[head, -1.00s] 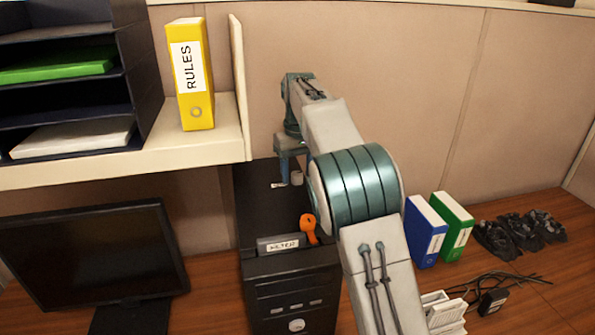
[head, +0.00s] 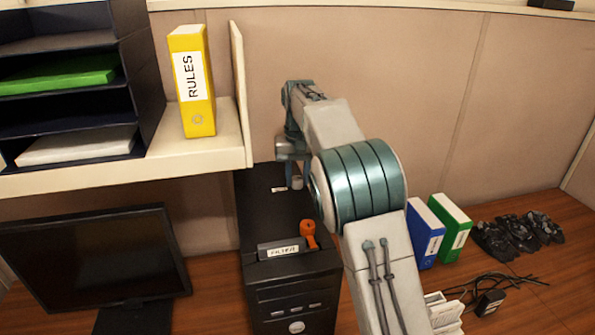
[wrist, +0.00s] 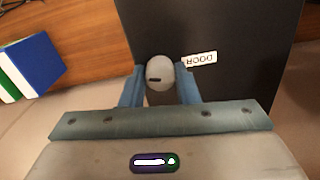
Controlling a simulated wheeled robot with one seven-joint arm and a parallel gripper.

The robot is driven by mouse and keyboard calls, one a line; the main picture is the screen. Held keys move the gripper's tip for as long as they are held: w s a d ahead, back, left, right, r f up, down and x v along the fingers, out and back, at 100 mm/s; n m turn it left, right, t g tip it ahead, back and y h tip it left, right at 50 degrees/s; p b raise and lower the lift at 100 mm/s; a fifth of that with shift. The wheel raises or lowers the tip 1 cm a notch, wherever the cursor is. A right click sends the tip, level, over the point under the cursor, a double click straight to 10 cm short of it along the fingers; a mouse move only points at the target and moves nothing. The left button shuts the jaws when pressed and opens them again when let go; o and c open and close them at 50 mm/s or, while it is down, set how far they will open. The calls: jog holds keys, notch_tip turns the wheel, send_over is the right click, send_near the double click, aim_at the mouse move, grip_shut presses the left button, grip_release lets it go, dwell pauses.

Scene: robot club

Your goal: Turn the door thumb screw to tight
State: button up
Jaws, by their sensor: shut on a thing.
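The door thumb screw (wrist: 160,70) is a round pale grey knob with a short dark mark on its face. It stands on the dark computer case (wrist: 240,25), beside a white label (wrist: 199,59) reading DOOR. My gripper (wrist: 159,82) is shut on the knob, one blue finger on each side. In the head view the case (head: 262,212) stands upright on the desk. My gripper (head: 290,168) points down at the far part of its top, and the knob (head: 297,183) shows only small there. I cannot tell from the mark how tight the screw is.
An orange-handled item (head: 309,235) and a labelled grey block (head: 283,250) sit at the case's near top edge. A shelf with a yellow RULES binder (head: 193,85) overhangs to the left. A monitor (head: 90,255) stands left; blue and green binders (head: 440,230) stand right.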

jog(key=m+p, duration=0.1)
jog(key=m, duration=0.2)
jog(key=shift+r+m+p, duration=0.15)
jog(key=shift+m+p, duration=0.15)
jog(key=shift+p, duration=0.05)
jog(key=m+p, duration=0.1)
jog(key=m, duration=0.2)
jog(key=shift+m, duration=0.3)
jog(key=m+p, duration=0.1)
jog(key=m, duration=0.2)
jog(key=shift+m, duration=2.2)
jog(key=o, duration=1)
jog(key=shift+c, duration=0.2)
